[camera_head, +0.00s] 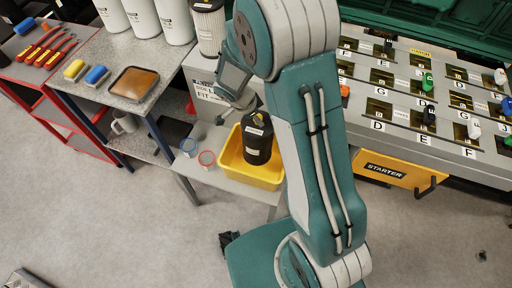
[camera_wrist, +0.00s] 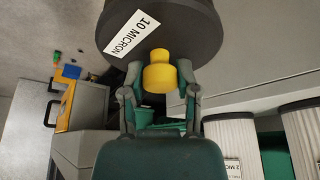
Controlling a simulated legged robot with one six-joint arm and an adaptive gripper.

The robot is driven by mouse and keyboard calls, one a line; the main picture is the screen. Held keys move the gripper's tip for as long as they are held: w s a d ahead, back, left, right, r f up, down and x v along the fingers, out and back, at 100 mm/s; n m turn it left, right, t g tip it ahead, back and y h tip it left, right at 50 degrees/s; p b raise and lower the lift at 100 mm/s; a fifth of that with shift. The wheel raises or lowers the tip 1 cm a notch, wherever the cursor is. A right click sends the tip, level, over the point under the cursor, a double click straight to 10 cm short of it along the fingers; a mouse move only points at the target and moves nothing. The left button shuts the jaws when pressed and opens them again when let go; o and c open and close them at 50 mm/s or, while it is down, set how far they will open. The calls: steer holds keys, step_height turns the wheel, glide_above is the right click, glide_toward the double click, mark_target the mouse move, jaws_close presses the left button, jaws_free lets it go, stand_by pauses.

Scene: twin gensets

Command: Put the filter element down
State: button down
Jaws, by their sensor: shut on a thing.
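The filter element is a black cylinder (camera_head: 257,142) with a small white label, upright over the yellow tray (camera_head: 277,182) in the head view. I cannot tell whether its base touches the tray floor. In the wrist view its dark round end (camera_wrist: 195,22) carries a "10 MICRON" label and a yellow knob (camera_wrist: 160,76). My gripper (camera_wrist: 160,82) is shut on that knob, one finger on each side. In the head view my gripper (camera_head: 240,104) is at the top of the element, partly hidden by my arm.
White filters (camera_head: 175,20) and a pleated one (camera_head: 208,28) stand behind. A slotted panel (camera_head: 400,95) with a yellow STARTER drawer (camera_head: 385,170) is at right.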

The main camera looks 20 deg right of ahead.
steer(key=f, duration=0.3)
steer(key=shift+d, duration=0.25)
steer(key=f, duration=0.2)
steer(key=a+f, duration=0.1)
steer(key=f, duration=0.1)
steer(key=shift+f, duration=0.2)
steer(key=shift+d, duration=0.25)
steer(key=shift+d+f, duration=0.1)
steer(key=shift+f, duration=0.05)
steer(key=shift+a+f, duration=0.2)
steer(key=shift+f, duration=0.25)
steer(key=shift+c, duration=1.8)
jaws_free()
steer(key=shift+d, duration=0.1)
